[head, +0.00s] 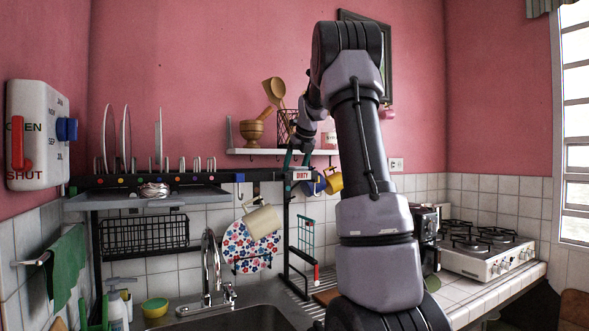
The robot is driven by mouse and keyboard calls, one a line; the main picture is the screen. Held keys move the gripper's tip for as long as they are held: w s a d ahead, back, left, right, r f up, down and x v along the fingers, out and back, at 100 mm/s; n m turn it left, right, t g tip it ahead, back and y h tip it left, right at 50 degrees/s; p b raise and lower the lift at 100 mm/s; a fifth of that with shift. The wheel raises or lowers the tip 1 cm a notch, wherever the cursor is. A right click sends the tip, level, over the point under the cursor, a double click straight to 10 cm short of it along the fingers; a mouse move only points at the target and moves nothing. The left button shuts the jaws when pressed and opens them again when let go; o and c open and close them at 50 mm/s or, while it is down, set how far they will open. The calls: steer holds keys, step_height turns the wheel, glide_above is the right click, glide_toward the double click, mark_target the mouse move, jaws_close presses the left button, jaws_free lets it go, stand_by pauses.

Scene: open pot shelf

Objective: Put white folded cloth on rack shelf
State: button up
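I cannot make out a white folded cloth in the head view. A black rack (205,180) stands over the sink, with upright plates and a row of pegs on top. A grey tray-like shelf (110,201) juts from its left part, with a small shiny, crumpled-looking item (154,190) on or just above it. My arm rises in front of the camera and reaches away toward the rack's right end. My gripper (297,150) is small and far off there, by the wall shelf; its fingers are not clear, and I cannot tell whether it holds anything.
A wall shelf (250,152) holds a wooden mortar (252,132) and utensils. A beige mug (262,221) and a floral round piece (238,247) hang above the sink (245,318). A green cloth (67,264) hangs left. A stove (485,250) stands right.

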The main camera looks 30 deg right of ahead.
steer(key=o, duration=1.2)
steer(key=shift+f, duration=0.1)
steer(key=shift+o, duration=0.2)
steer(key=shift+s+r, duration=0.2)
steer(key=shift+r, duration=0.2)
steer(key=v, duration=1.1)
steer(key=s+a+f+n+y, duration=0.1)
steer(key=s+a+f+n, duration=0.1)
steer(key=s+a+n, duration=0.7)
steer(key=s+a+f+n, duration=0.6)
steer(key=s+f+n, duration=0.1)
steer(key=s+n, duration=0.3)
steer(key=s+a+f+n, duration=0.6)
steer(key=s+f+n, duration=0.1)
steer(key=s+n, duration=0.4)
steer(key=shift+s+f+n+t+y, duration=0.3)
steer(key=shift+n+y, duration=0.1)
steer(key=shift+n, duration=0.4)
